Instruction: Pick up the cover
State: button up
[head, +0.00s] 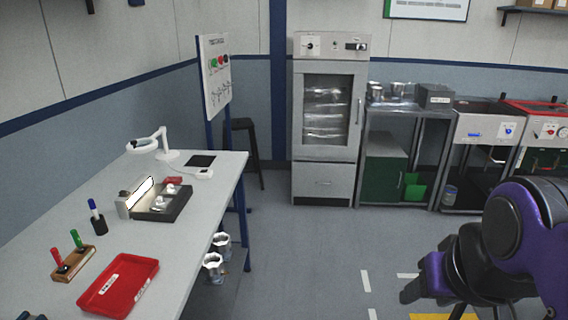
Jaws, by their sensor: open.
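I cannot surely tell which thing is the cover. Small pale pieces (170,189) lie in a black tray (178,211) on the workbench at left, and they are too small to identify. Two silver, open-topped housings (213,266) stand lower down, beside the bench's right edge. My purple and black arm (518,235) is at the lower right, well apart from the bench. I cannot make out my gripper's fingers.
The workbench (60,232) carries a red tray (108,306), a pen block (72,262), a marker cup (98,224), a lit lamp box (130,202) and a white ring magnifier (150,142). A cabinet (325,177) and steel benches line the back wall. The floor (310,260) between is clear.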

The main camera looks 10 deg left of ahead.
aim_at(170, 189)
jog(key=i, duration=2.3)
jog(key=i+u, duration=0.35)
jog(key=i+l+u, duration=0.15)
jog(key=i+u, duration=0.15)
jog(key=u, duration=1.35)
